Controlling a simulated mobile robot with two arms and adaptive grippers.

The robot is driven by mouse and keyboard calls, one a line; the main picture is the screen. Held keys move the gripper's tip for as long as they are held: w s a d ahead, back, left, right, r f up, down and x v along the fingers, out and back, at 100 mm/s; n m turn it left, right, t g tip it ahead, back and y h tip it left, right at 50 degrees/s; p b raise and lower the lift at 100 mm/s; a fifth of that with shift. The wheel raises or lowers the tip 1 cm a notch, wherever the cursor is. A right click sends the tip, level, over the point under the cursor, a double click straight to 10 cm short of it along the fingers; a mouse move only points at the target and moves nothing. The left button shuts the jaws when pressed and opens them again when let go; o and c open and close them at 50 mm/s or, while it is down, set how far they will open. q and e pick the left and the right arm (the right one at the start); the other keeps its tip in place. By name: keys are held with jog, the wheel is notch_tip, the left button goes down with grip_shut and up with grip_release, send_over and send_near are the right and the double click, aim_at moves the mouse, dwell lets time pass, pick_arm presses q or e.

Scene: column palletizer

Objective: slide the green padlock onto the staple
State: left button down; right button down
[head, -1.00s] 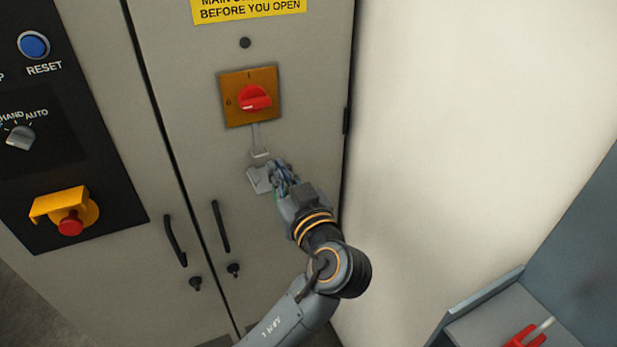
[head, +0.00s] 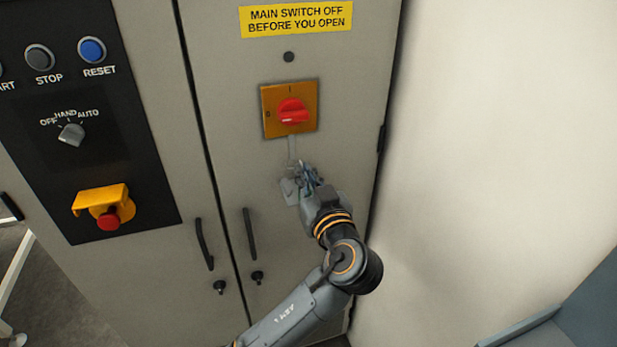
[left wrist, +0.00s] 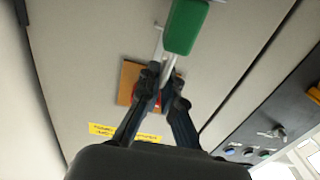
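The green padlock (left wrist: 186,27) shows at the top of the left wrist view, with its metal shackle running between my fingertips. My left gripper (left wrist: 165,78) has its fingers drawn in close around the shackle and looks shut on it. In the head view my left gripper (head: 308,175) is at the staple's grey plate (head: 290,190), below the switch, and mostly hides the padlock. The staple itself is covered there, so I cannot tell whether the shackle is around it or beside it. My right gripper is out of view.
The red switch handle (head: 293,112) on its orange plate is just above my left gripper. Two black door handles (head: 249,233) stand out lower left. The control panel (head: 75,130) with its buttons is at the left. The pale wall at the right is clear.

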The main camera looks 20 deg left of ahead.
aim_at(292, 151)
pick_arm(q)
jog(key=shift+x, duration=0.85)
jog(key=shift+w+a+f, duration=0.1)
jog(key=shift+w+a, duration=0.15)
jog(key=shift+w, duration=0.1)
jog(key=shift+w+a+f, duration=0.1)
jog(key=shift+w+a, duration=0.25)
jog(key=shift+w, duration=0.2)
jog(key=shift+b+x, duration=0.5)
jog(key=shift+x, duration=0.25)
jog(key=shift+b+x, duration=0.35)
jog(key=shift+x, duration=0.6)
jog(key=shift+w+a, duration=0.1)
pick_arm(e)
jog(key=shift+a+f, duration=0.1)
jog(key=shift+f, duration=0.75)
pick_arm(q)
jog(key=shift+f+b, duration=0.2)
jog(key=shift+b, duration=0.35)
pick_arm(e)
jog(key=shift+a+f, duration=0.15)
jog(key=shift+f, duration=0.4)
